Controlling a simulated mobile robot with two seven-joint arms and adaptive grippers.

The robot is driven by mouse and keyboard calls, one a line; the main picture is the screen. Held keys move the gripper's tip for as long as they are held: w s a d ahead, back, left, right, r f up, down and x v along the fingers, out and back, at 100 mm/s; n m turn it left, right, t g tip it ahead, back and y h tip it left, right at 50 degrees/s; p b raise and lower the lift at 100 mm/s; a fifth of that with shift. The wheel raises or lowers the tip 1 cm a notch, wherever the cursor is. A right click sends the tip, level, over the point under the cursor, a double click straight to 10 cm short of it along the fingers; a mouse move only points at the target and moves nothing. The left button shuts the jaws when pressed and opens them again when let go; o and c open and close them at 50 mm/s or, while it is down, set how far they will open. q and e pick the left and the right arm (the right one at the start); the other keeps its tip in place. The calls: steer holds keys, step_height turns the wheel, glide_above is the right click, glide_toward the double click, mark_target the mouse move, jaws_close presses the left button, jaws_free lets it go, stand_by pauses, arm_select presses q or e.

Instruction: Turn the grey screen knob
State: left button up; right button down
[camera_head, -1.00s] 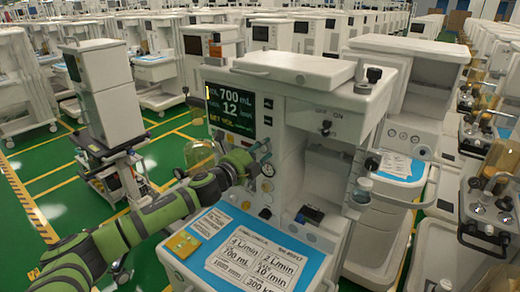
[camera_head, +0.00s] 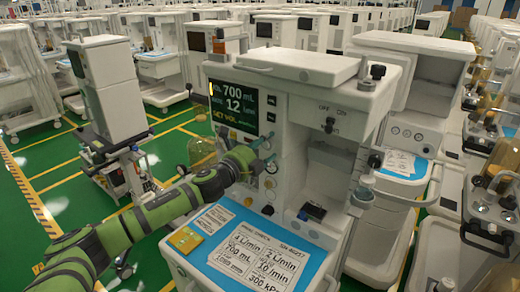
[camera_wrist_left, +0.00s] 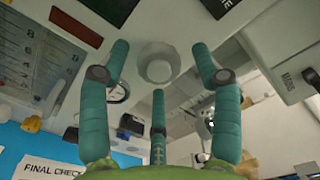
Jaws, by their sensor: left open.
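The grey screen knob (camera_wrist_left: 158,62) is a pale, round knob on the white machine front in the left wrist view. My left gripper (camera_wrist_left: 160,50) is open around it, with one teal finger on each side and a third below. I see no clear contact between the fingers and the knob. In the head view my left gripper (camera_head: 264,152) is at the machine front, just below and right of the black screen (camera_head: 233,108), and largely hides the knob there. The screen shows 700 mL, 12 and a yellow line reading SET VOL. My right gripper is not in view.
A blue work surface (camera_head: 213,270) with printed cards lies below my left gripper. An ON/OFF switch (camera_head: 329,124) is to the right. An amber bellows (camera_head: 201,152) stands behind my arm. Other carts crowd the room.

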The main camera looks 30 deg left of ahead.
arm_select(q)
steer(key=s+a, duration=0.1)
steer(key=s, duration=1.1)
steer(key=shift+a, duration=0.3)
